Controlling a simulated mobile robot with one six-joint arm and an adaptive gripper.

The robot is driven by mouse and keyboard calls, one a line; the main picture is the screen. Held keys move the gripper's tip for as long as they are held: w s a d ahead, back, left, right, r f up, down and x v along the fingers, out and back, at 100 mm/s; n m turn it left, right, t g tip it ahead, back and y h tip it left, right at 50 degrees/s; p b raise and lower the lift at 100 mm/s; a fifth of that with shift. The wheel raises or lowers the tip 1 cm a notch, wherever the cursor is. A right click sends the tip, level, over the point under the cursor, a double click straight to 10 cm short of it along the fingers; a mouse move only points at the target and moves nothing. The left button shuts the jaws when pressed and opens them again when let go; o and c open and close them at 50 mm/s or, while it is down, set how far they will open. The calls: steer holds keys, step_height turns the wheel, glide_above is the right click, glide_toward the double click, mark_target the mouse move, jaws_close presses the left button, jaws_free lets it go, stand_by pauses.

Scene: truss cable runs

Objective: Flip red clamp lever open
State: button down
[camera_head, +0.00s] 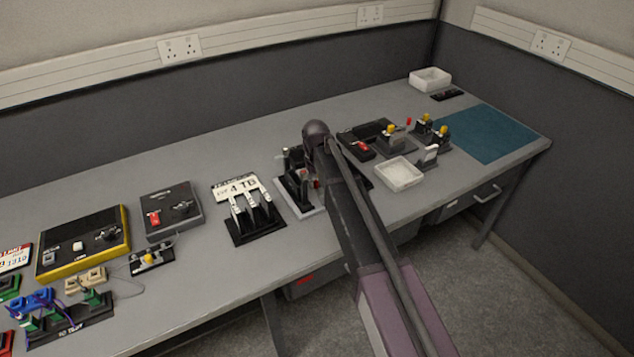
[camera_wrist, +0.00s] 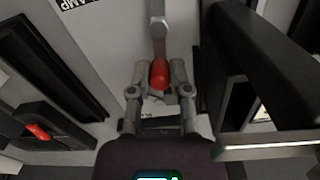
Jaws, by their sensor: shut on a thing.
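The clamp's red-tipped lever (camera_wrist: 159,72) shows in the wrist view at the centre, a grey metal arm with a red grip end. My gripper (camera_wrist: 158,84) has its two fingers on either side of the red end and is shut on it. In the head view the black clamp fixture (camera_head: 299,192) stands on a light base plate at mid-table. A small red spot (camera_head: 316,183) shows beside it. My arm and wrist hide much of the fixture and the gripper's fingers there.
A black box with another red lever (camera_wrist: 38,131) lies at left in the wrist view; a dark bar (camera_wrist: 262,62) stands close on the right. In the head view, a labelled cable stand (camera_head: 250,212) is left of the clamp, and a white tray (camera_head: 399,174) is right.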

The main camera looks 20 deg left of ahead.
stand_by(0.4)
steer(key=c, duration=0.6)
jaws_free()
steer(key=shift+o, duration=0.2)
steer(key=shift+d+m, duration=0.1)
steer(key=shift+m, duration=0.2)
steer(key=m, duration=0.1)
steer(key=d+m, duration=0.1)
steer(key=m, duration=0.3)
steer(key=shift+w+d, duration=0.2)
steer(key=shift+w, duration=0.15)
step_height(320, 180, up, 14)
steer(key=p, duration=1.4)
steer(key=s+d+f+b, duration=0.1)
steer(key=s+d, duration=0.1)
steer(key=d, duration=0.7)
steer(key=s+d+f+m+b, duration=0.1)
steer(key=s+d+f+b, duration=0.1)
steer(key=d, duration=0.8)
steer(key=s+d+f+b, duration=0.1)
steer(key=s+d, duration=0.1)
steer(key=d, duration=0.7)
steer(key=shift+s+d+f+b, duration=0.15)
steer(key=shift+d+f+b, duration=0.15)
steer(key=shift+f+b, duration=0.1)
